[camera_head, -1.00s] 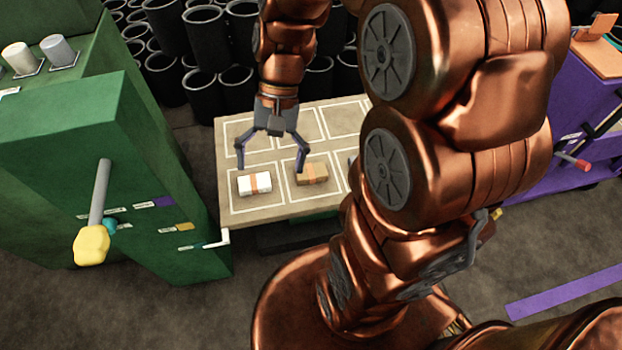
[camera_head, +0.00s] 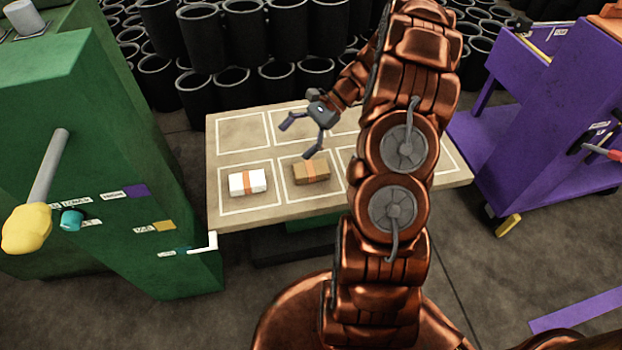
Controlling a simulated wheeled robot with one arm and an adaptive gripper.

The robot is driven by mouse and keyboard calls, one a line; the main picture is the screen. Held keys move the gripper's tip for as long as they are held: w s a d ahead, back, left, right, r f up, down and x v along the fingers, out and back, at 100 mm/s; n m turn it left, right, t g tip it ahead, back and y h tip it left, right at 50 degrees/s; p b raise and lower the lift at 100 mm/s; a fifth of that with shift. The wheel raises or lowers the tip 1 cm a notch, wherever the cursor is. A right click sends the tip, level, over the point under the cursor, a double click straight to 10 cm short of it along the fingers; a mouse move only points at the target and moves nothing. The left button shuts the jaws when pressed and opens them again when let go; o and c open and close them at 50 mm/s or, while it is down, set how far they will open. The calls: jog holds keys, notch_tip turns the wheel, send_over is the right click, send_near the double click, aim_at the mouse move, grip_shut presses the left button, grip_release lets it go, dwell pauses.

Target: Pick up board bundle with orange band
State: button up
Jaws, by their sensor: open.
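A brown bundle with an orange band (camera_head: 312,172) lies in a white-outlined cell of the table (camera_head: 225,208). A white block with an orange band (camera_head: 248,183) lies in the cell to its left. I cannot tell for sure from the picture which one is the board bundle. My gripper (camera_head: 297,143) is open and empty, with its fingers spread. It appears above the table, just behind and left of the brown bundle in the picture, apparently touching neither block. My arm hides the right middle part of the table.
A green cabinet (camera_head: 95,150) with a yellow-knobbed lever (camera_head: 28,228) stands close at the left. Black cylinders (camera_head: 280,30) are stacked behind the table. A purple cart (camera_head: 560,110) stands at the right. The visible back-left table cells are empty.

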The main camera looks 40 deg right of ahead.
aim_at(306, 169)
jog(key=d+f+m+t+b, duration=0.1)
jog(key=d+f+m+b, duration=0.1)
jog(key=f, duration=0.3)
jog(key=d+f+m+t+b, duration=0.1)
jog(key=d+f+m+t, duration=0.1)
jog(key=d+f, duration=0.3)
jog(key=d+f+m+t+y+b, duration=0.1)
jog(key=d+f+b, duration=0.1)
jog(key=d+f, duration=0.2)
jog(key=shift+w+d+f+m+b, duration=0.15)
jog(key=shift+f+m, duration=0.05)
jog(key=shift+f, duration=0.3)
jog(key=shift+w+d+f+m+b, duration=0.1)
jog(key=shift+w+f+m+b, duration=0.1)
jog(key=shift+f, duration=0.25)
jog(key=shift+s+b+x, duration=0.1)
jog(key=shift+b+x, duration=0.45)
jog(key=shift+x, duration=1.3)
jog(key=shift+s+b+x, duration=0.15)
jog(key=shift+b+x, duration=0.4)
jog(key=shift+x, duration=1.35)
jog(key=shift+a+r, duration=0.1)
jog(key=shift+a, duration=0.05)
jog(key=shift+c, duration=0.4)
jog(key=c, duration=1.2)
jog(key=shift+r, duration=0.15)
